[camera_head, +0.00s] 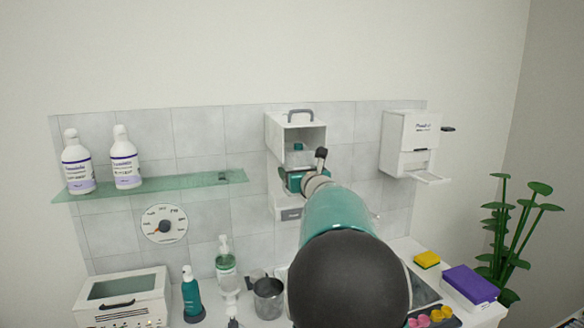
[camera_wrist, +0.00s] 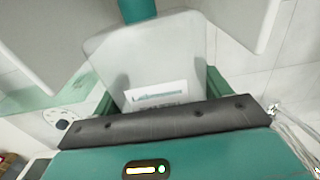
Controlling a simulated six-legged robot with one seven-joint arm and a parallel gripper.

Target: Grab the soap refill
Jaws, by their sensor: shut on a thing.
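The soap refill (camera_wrist: 145,60) is a pale translucent pouch with a white label and a teal neck at its top, seen in the wrist view. My gripper (camera_wrist: 160,85) is shut on it, with a green finger at each side of the pouch. In the head view my gripper (camera_head: 293,179) is at the lower part of the open white wall dispenser (camera_head: 273,134). A small teal piece (camera_head: 298,147) shows inside the dispenser; it may be the refill's neck. My arm hides most of the refill there.
A glass shelf (camera_head: 150,187) with two white bottles (camera_head: 78,165) is at the left. Another white wall dispenser (camera_head: 408,140) is at the right. The counter below holds a toaster-like box (camera_head: 125,300), pump bottles (camera_head: 226,268), a metal cup (camera_head: 268,298) and sponges (camera_head: 427,259).

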